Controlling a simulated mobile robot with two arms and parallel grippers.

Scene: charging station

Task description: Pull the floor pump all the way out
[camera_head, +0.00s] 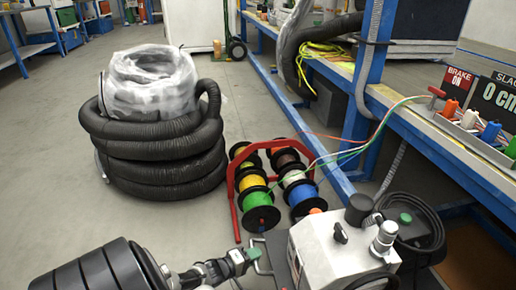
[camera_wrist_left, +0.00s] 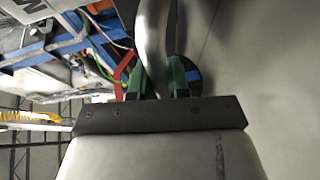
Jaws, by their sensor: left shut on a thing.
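The floor pump (camera_head: 325,245) is a grey-white boxy unit with black and metal knobs on top, at the bottom right of the head view, partly cut off by the frame edge. A thin metal handle (camera_head: 262,262) stands out from its left side. My left gripper (camera_head: 250,255), with green fingertips, is at this handle. In the left wrist view my left gripper (camera_wrist_left: 157,80) is shut around a curved metal bar (camera_wrist_left: 151,35). My right gripper is not in view.
A red rack of coloured cable spools (camera_head: 258,198) stands just behind the pump. A blue-framed bench (camera_head: 450,145) runs along the right, with thin wires reaching toward the spools. A coiled black hose (camera_head: 160,150) lies at the left. Open floor (camera_head: 90,225) lies left of the spools.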

